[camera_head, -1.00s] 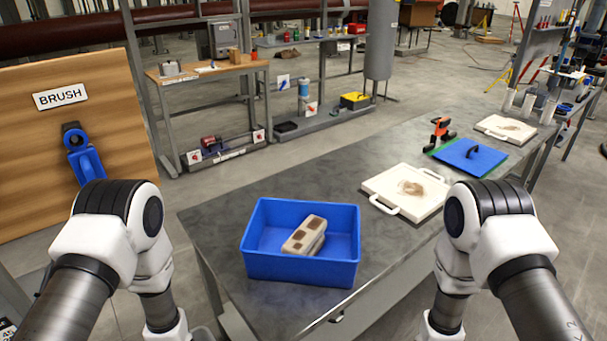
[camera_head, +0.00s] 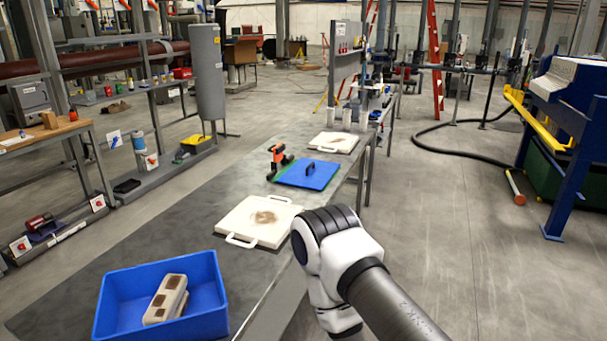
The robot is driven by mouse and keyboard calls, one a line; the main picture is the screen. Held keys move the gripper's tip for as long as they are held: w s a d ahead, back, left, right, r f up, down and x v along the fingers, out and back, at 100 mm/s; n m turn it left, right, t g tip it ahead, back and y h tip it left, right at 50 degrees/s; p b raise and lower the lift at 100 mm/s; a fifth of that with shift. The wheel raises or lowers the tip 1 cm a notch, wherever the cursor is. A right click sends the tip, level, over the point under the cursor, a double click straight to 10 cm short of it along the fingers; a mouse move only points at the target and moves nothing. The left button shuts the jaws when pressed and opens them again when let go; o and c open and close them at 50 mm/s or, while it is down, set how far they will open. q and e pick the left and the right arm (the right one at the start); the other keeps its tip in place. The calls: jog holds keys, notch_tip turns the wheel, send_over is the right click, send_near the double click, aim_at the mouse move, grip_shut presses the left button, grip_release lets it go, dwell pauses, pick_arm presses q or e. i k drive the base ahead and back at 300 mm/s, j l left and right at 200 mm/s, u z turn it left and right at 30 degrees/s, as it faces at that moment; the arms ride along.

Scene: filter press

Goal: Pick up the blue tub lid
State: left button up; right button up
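My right arm comes in at the bottom centre beside the table's right edge, well short of the lid. Its gripper is hidden. My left arm and gripper are out of view.
A white plate with handles and a brown stain (camera_head: 258,220) lies between tub and lid. An orange-and-black tool (camera_head: 279,158) stands just left of the lid. Another stained white plate (camera_head: 333,143) lies beyond. The floor right of the table is largely open.

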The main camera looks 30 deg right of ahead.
aim_at(315, 175)
jog(key=i+l, duration=0.25)
jog(key=l, duration=0.15)
jog(key=i+l+z, duration=0.1)
jog(key=l, duration=0.35)
jog(key=i+l, duration=0.4)
jog(key=i+l+z, duration=0.1)
jog(key=i+l, duration=0.15)
jog(key=l, duration=0.15)
